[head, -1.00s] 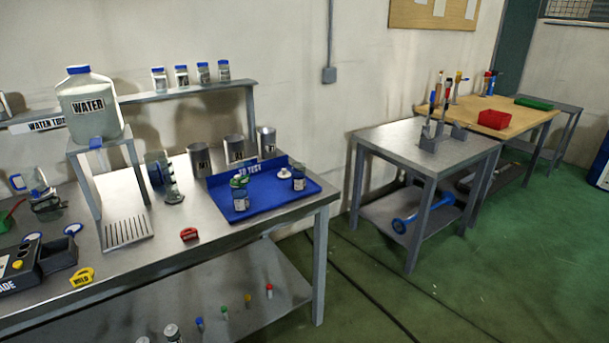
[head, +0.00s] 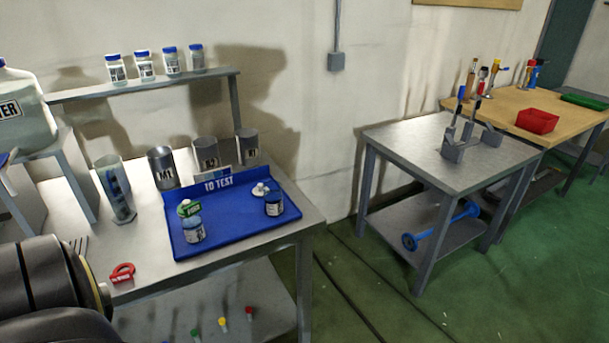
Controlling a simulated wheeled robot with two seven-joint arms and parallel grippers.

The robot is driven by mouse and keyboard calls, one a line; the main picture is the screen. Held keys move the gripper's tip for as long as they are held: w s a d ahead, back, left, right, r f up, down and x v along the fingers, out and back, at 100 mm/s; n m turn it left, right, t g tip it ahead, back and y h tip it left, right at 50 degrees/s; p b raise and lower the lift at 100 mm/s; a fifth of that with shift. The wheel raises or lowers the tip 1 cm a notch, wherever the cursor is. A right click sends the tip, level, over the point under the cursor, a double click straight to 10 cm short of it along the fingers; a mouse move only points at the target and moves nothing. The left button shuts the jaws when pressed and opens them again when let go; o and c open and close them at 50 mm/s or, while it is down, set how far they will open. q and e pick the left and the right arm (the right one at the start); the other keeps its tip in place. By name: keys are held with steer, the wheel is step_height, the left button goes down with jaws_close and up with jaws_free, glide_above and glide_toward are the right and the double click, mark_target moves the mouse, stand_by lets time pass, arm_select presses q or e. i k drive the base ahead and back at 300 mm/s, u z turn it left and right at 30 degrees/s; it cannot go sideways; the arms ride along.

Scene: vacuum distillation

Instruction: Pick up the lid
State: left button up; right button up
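A small white lid-like piece (head: 261,190) lies on the blue "TO TEST" tray (head: 232,232), near its back wall. A jar with a dark blue upper part (head: 274,205) stands just right of it. Another labelled jar (head: 194,232) stands at the tray's left, with a green lid-like piece (head: 189,208) at its top; I cannot tell whether that piece rests on the jar or behind it. A dark part of my arm fills the lower left. Neither gripper shows.
Metal cylinders (head: 205,154) stand behind the tray, and a clear vessel (head: 114,190) stands left of it. Blue-capped jars (head: 144,66) line the shelf. A second metal table (head: 410,137) stands to the right across a gap.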

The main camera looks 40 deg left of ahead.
mark_target(258, 192)
steer(key=u, duration=0.45)
steer(key=i, duration=0.95)
steer(key=u, duration=0.95)
